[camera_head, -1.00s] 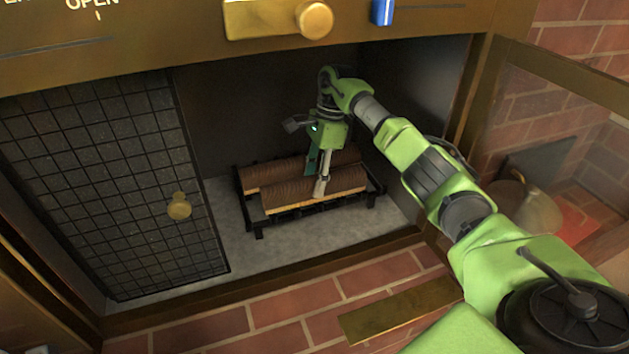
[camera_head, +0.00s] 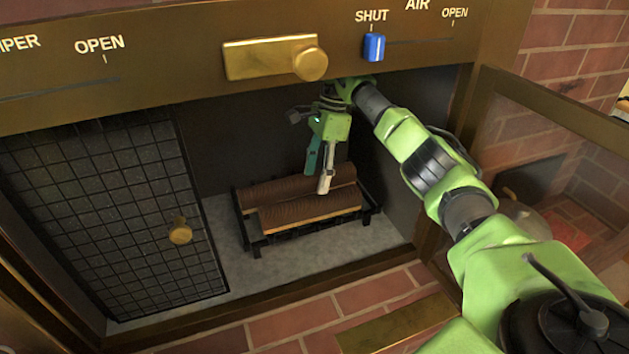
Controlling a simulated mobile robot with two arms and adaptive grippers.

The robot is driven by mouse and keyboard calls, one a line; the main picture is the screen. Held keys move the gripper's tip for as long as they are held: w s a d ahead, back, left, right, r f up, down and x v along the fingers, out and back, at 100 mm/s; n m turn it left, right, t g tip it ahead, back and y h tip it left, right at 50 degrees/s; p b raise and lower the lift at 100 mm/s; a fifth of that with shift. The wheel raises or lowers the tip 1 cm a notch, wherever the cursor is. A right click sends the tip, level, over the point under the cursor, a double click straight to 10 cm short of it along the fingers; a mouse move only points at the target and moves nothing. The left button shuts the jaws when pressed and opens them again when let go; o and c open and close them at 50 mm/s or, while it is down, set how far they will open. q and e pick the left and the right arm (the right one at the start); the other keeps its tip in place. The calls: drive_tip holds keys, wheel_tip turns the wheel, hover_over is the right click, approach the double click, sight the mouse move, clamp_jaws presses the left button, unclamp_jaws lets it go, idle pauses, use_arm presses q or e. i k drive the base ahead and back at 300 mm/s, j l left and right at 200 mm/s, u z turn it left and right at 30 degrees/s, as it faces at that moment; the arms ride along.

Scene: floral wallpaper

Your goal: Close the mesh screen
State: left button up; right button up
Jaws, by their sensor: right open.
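The black mesh screen (camera_head: 110,210) covers the left part of the fireplace opening, and the right part is uncovered. Its round brass knob (camera_head: 180,231) sits near the screen's right edge. My right gripper (camera_head: 317,183) is inside the opening, fingers pointing down and apart, with nothing between them. It is above the logs (camera_head: 310,205) in the black grate and well to the right of the knob. My left gripper is not in view.
A brass panel with a knob (camera_head: 310,63) and a blue slider (camera_head: 374,46) runs above the opening. A glass door (camera_head: 550,150) stands open at the right. Grey floor (camera_head: 225,250) lies free between the screen and grate.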

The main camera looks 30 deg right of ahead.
sight(181, 233)
drive_tip(key=k+j, duration=0.2)
drive_tip(key=k, duration=0.3)
drive_tip(key=k+j, duration=0.15)
drive_tip(key=k, duration=0.35)
